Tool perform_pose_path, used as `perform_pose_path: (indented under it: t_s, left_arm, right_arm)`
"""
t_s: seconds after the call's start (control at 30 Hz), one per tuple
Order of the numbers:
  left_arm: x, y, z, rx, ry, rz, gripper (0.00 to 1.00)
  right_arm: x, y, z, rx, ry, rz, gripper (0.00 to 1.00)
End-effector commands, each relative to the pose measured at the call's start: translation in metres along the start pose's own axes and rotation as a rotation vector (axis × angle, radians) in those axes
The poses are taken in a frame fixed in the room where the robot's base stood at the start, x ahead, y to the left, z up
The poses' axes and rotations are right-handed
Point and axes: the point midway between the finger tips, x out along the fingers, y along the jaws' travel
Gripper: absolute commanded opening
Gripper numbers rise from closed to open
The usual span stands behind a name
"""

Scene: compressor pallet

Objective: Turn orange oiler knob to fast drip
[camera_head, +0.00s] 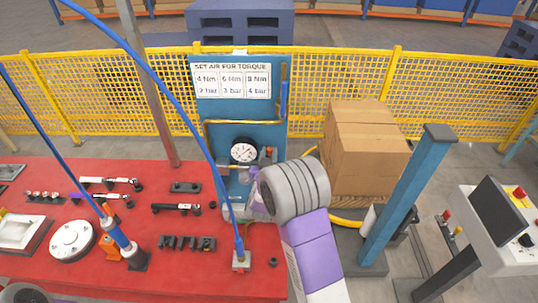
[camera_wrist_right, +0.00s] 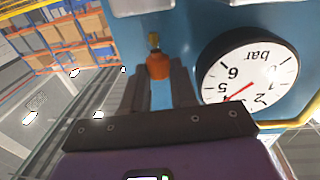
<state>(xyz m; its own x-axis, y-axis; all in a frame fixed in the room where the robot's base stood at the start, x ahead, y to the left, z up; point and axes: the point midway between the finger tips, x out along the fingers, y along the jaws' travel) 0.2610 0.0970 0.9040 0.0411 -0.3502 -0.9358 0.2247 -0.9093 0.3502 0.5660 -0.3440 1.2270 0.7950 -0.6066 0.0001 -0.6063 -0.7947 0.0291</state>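The orange oiler knob (camera_wrist_right: 157,66) shows in the right wrist view, below a small brass fitting and in front of the blue panel. My right gripper (camera_wrist_right: 160,75) is open, with one dark finger on each side of the knob. I cannot tell whether either finger touches it. In the head view my right gripper (camera_head: 257,175) is at the blue panel (camera_head: 225,110), just right of and below the pressure gauge (camera_head: 243,151), partly hidden by my grey wrist. The gauge also shows in the right wrist view (camera_wrist_right: 248,72), upside down and close to the right finger. My left gripper is not in view.
A torque sign (camera_head: 231,81) is on the panel. The red table (camera_head: 200,255) holds several tools and fittings. A blue hose hangs in front of the panel. Cardboard boxes (camera_head: 362,150) and a blue post (camera_head: 405,195) stand right of my arm. A yellow fence (camera_head: 430,85) runs behind.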

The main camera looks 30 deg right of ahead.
Motion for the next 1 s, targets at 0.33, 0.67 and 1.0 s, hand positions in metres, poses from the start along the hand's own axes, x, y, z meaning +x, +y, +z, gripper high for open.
perform_pose_path:
  t_s: [0.33, 0.67, 1.0]
  left_arm:
    - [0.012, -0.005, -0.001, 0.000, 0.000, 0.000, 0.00]
    - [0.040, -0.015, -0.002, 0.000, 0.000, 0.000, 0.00]
    - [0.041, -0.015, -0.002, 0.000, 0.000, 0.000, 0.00]
  right_arm:
    - [0.001, 0.004, 0.002, 0.004, 0.003, -0.060, 0.00]
    - [0.002, 0.007, 0.002, 0.004, 0.010, -0.241, 0.00]
    - [0.001, 0.007, -0.001, 0.000, 0.009, -0.275, 0.00]
